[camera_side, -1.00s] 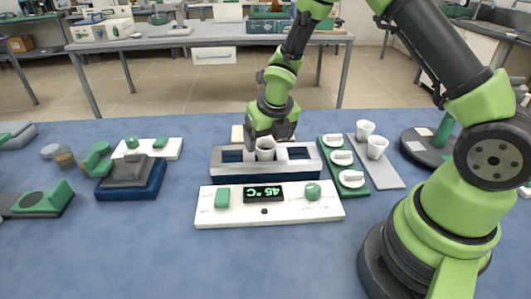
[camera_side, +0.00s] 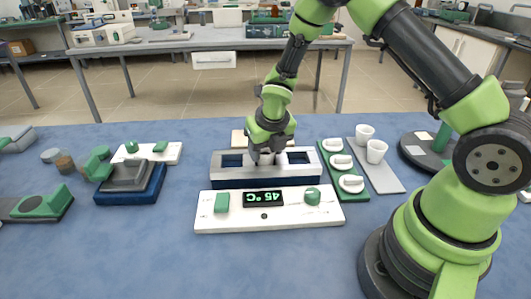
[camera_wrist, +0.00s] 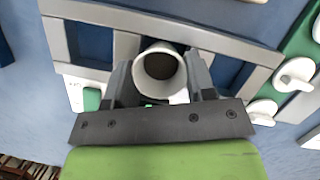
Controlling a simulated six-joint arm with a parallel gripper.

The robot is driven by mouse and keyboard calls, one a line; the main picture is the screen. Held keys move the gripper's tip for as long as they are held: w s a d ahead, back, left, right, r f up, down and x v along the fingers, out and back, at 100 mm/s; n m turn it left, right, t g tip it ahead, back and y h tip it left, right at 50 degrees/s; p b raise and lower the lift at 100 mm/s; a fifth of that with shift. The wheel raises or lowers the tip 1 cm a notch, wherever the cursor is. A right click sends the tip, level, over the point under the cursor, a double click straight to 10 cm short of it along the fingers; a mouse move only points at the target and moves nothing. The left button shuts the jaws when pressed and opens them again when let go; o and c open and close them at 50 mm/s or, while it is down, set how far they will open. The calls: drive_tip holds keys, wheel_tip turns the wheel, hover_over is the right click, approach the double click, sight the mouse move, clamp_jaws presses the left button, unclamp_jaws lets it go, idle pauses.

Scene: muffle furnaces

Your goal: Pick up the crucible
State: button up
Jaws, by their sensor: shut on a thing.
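The crucible is a white, hollow cup (camera_wrist: 160,72), seen from above between my fingers in the wrist view. My gripper (camera_wrist: 160,78) is shut on it, one finger on each side. In the side view my gripper (camera_side: 267,153) points down at the middle of a grey and dark blue slotted holder (camera_side: 231,176). The fingers hide most of the crucible there. It is at the holder's middle opening; I cannot tell whether it touches the bottom.
A white panel (camera_side: 232,221) with a green "45 °C" display (camera_side: 263,199) lies in front of the holder. Clear blue table lies in front.

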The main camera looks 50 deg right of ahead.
wheel_tip(320, 180, up, 9)
drive_tip(key=s+a+r+m+g+h, duration=0.1)
drive_tip(key=s+m+g, duration=0.2)
drive_tip(key=m, duration=0.9)
drive_tip(key=s+a+r+m+g, duration=0.1)
drive_tip(key=s+m+g, duration=0.2)
drive_tip(key=m, duration=0.9)
drive_tip(key=w+d+f+n+t+y, duration=0.1)
drive_tip(key=w+d+f+n+t, duration=0.35)
drive_tip(key=n, duration=1.05)
drive_tip(key=w+d+r+n+t+y, duration=0.15)
drive_tip(key=w+d+n, duration=0.45)
drive_tip(key=w+n, duration=0.65)
drive_tip(key=shift+s+f+n, duration=0.4)
drive_tip(key=shift+s+f, duration=0.05)
drive_tip(key=shift+f, duration=0.6)
drive_tip(key=shift+s+f+n, duration=0.4)
drive_tip(key=shift+f+n, duration=0.05)
drive_tip(key=shift+f, duration=0.6)
drive_tip(key=shift+s+f+n, duration=0.4)
drive_tip(key=shift+s+f, duration=0.05)
drive_tip(key=shift+f, duration=0.6)
